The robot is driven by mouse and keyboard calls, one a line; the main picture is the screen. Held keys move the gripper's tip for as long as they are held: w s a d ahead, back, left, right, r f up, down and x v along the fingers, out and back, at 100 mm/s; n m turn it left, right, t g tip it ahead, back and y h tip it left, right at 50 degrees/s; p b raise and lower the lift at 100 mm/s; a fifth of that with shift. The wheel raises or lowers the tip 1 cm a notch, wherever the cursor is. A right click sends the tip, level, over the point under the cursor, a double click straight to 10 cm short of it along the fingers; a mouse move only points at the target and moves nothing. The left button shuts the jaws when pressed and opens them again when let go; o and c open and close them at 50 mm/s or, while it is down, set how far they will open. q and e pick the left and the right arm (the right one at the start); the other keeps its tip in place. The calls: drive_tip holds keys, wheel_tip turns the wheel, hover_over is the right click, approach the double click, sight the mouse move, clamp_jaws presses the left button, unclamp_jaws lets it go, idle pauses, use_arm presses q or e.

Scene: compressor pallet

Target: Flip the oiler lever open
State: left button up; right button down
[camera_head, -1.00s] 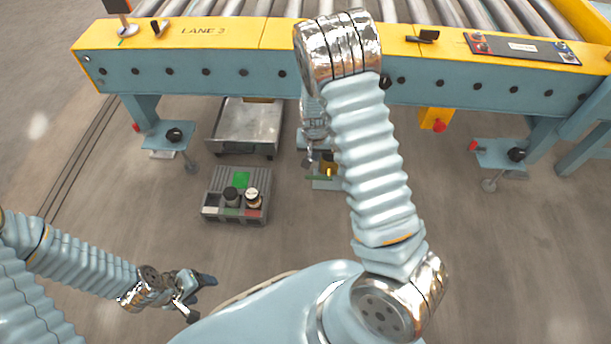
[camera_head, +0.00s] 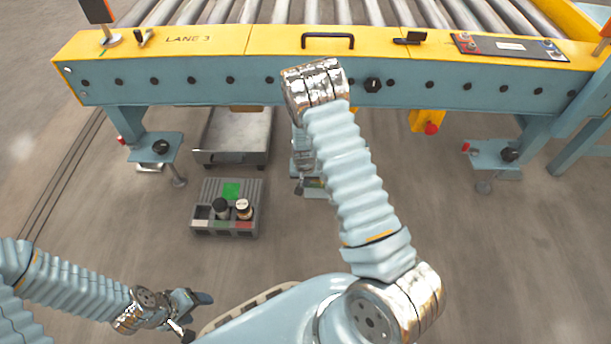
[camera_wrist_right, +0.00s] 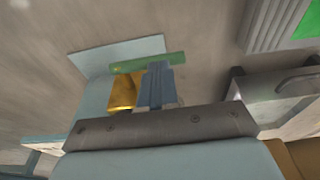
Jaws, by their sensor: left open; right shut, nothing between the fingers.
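The oiler appears to be a brass-coloured block (camera_wrist_right: 122,92) with a green bar, seemingly its lever (camera_wrist_right: 128,66), above a pale blue plate (camera_wrist_right: 92,62) in the right wrist view. My right gripper (camera_wrist_right: 158,72) is shut and empty, with its blue fingers beside the block and overlapping the bar; I cannot tell whether they touch. In the head view my right gripper (camera_head: 301,187) is small and low beneath the conveyor, partly behind its arm, and the oiler is mostly hidden. My left gripper (camera_head: 192,312) is open and empty at the lower left, far from the oiler.
The conveyor (camera_head: 215,72) with its yellow edge spans the back above the oiler. A grey tray (camera_head: 198,228) with two small round jars stands on the floor left of my right gripper. A metal cart (camera_head: 235,132) stands behind it. Floor at right is open.

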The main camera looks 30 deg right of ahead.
drive_tip(key=shift+w+f, duration=0.1)
drive_tip(key=shift+f, duration=0.25)
idle(0.3)
